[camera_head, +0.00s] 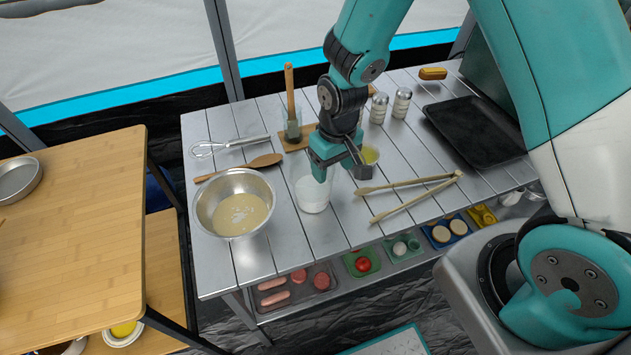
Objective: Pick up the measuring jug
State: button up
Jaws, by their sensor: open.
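A clear vessel with white contents, which looks like the measuring jug (313,196), stands upright on the slatted metal table (285,255), to the right of the mixing bowl. My gripper (342,173) points down just above and to the right of it, with its jaws apart and nothing seen between them. The gripper's left finger overlaps the jug's top rim in the view, so I cannot tell whether they touch. The jug's handle cannot be made out.
A metal bowl of batter (236,208) stands left of the jug. Wooden tongs (415,188) lie at right. A yellow-filled cup (370,155) is close behind my gripper.

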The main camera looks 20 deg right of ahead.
grip_shut()
jog(key=shift+r, duration=0.15)
dwell(0.4)
